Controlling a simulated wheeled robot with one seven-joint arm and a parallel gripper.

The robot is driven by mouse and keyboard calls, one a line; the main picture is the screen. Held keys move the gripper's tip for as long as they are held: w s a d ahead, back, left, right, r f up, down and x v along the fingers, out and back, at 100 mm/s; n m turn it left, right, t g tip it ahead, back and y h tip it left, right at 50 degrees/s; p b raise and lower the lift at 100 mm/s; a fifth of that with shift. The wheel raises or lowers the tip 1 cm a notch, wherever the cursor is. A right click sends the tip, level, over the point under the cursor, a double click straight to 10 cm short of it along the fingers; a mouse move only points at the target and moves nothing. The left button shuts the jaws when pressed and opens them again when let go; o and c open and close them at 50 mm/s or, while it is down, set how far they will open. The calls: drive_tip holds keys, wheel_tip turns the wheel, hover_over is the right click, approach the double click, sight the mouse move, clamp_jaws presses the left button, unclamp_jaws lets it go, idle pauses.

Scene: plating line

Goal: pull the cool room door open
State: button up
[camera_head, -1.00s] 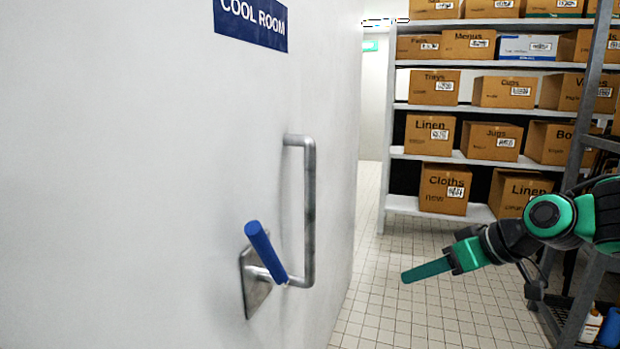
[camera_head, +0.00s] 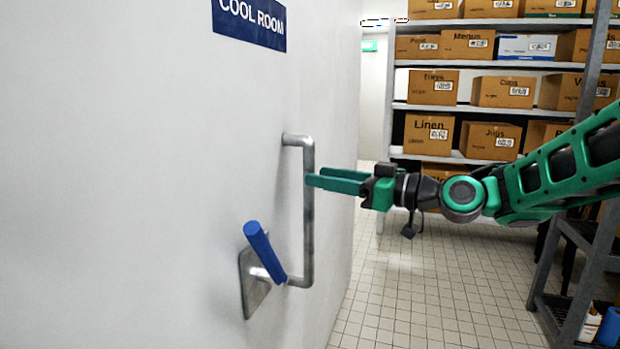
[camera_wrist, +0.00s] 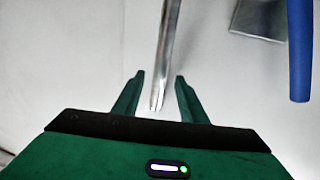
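The cool room door (camera_head: 150,170) is a large pale panel on the left under a blue "COOL ROOM" sign (camera_head: 250,22). A grey metal pull handle (camera_head: 309,225) stands upright on it. A blue lever (camera_head: 265,252) on a metal plate sits just left of the handle's lower end. My gripper (camera_head: 311,180) is at the upper part of the handle, with its green fingers apart. In the wrist view the handle (camera_wrist: 168,50) runs down towards the gap between my open fingers (camera_wrist: 157,82). I cannot tell whether they touch it. The door looks shut.
Shelves (camera_head: 475,107) with labelled cardboard boxes (camera_head: 430,133) stand at the back right. A dark metal rack (camera_head: 575,270) stands at the right edge. The tiled floor (camera_head: 430,290) between door and rack is clear.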

drive_tip(key=x, duration=0.4)
drive_tip(key=shift+w+a, duration=0.1)
drive_tip(key=shift+a, duration=0.15)
clamp_jaws()
